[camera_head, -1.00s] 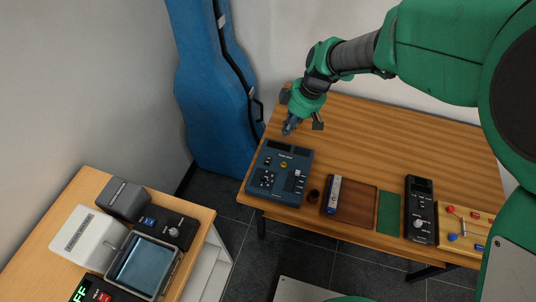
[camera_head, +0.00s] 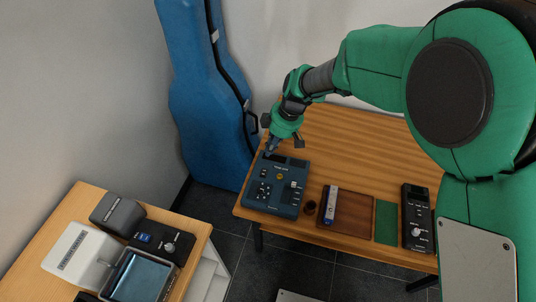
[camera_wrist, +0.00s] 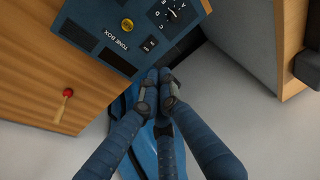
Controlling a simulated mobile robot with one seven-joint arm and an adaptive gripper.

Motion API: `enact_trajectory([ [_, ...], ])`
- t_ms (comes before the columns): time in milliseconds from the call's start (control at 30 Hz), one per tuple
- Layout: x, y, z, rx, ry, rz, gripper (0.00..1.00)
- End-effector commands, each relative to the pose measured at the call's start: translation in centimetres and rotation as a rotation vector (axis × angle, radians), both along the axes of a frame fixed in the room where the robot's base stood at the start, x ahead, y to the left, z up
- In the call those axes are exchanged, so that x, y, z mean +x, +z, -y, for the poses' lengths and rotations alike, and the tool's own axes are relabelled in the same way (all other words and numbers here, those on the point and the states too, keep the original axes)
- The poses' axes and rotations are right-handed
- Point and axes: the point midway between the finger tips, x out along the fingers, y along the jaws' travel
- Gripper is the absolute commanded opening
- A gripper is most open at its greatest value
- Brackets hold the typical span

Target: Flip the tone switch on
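The blue tone box (camera_head: 262,199) lies on the wooden table at its left end. In the wrist view the tone box (camera_wrist: 90,15) shows its "TONE BOX" label, a yellow round button (camera_wrist: 127,25), a lettered rotary knob (camera_wrist: 170,13) and a small black rocker switch (camera_wrist: 149,45) near its edge. The rocker's position is too small to tell. My gripper (camera_head: 268,153) is at the box's far left corner, pointing down. In the wrist view its fingertips (camera_wrist: 159,75) are together and empty, just beside the box edge near the rocker. Contact cannot be told.
A blue instrument case (camera_head: 205,110) stands behind the table's left end. A brown tray (camera_head: 352,215), a green mat (camera_head: 386,222) and a black device (camera_head: 417,220) lie to the right. A red-tipped stick (camera_wrist: 68,93) shows in the wrist view. The table's back is clear.

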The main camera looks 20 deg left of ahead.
Motion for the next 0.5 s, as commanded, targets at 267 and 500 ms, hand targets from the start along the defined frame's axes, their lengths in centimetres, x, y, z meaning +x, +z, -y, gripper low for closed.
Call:
enact_trajectory([
  [267,-0.2,-3.2,-0.9,-0.001,0.001,-0.002,0.0],
  [500,-0.4,-7.0,-2.0,-0.001,0.0,-0.001,0.0],
])
